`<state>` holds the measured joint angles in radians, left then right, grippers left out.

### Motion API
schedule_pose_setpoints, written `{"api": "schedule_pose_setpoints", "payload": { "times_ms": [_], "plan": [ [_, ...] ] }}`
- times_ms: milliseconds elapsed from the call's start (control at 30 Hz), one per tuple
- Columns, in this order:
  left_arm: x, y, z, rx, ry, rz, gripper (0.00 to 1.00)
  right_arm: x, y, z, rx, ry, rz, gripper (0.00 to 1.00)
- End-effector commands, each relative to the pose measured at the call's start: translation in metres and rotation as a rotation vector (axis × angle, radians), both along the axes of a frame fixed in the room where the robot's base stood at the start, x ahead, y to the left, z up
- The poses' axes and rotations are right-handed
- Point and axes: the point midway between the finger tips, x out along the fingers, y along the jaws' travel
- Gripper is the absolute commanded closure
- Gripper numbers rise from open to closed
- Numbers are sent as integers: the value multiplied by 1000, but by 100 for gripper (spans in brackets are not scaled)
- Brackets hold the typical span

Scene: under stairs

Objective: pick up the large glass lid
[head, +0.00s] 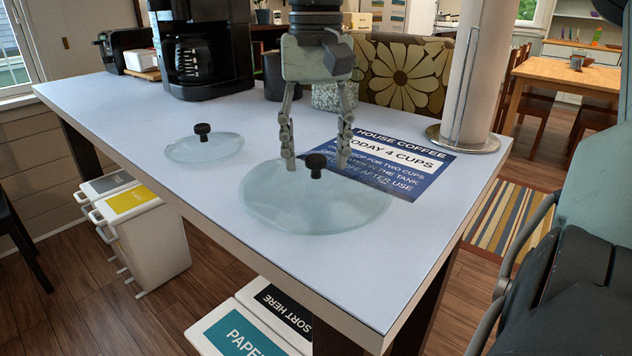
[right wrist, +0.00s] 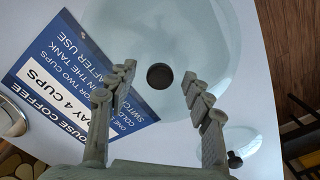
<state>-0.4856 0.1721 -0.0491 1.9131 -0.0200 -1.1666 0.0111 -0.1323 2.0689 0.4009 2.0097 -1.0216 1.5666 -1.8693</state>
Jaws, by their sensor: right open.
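The large glass lid (head: 285,208) lies flat on the pale table with its dark knob (head: 315,161) up. It also shows in the right wrist view (right wrist: 205,35), its knob (right wrist: 159,76) near the middle. My right gripper (head: 317,167) is open and points down over the lid. Its two fingers stand on either side of the knob, apart from it. In the right wrist view the knob appears just beyond and between the fingertips (right wrist: 159,82). I cannot tell the exact height of the fingertips above the glass. My left gripper is not in view.
A smaller glass lid (head: 205,149) lies to the left. A blue coffee sign (head: 400,165) lies beside the large lid, partly beneath its edge. A paper towel holder (head: 478,80) stands at the right, a coffee maker (head: 202,50) at the back left. The front of the table (head: 370,265) is clear.

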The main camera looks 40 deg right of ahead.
Motion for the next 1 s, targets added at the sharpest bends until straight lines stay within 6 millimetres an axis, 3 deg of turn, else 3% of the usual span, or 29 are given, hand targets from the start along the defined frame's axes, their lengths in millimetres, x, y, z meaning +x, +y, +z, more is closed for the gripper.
{"api": "schedule_pose_setpoints", "payload": {
  "times_ms": [67, 433, 1000],
  "plan": [
    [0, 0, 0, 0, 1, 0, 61, 0, 0, 0, 0, 0, 0, 53],
    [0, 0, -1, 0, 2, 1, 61, 0, 0, 1, -1, -1, 0, 99],
    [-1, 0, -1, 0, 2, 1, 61, 0, 0, 6, -2, -2, -1, 100]
  ]
}}
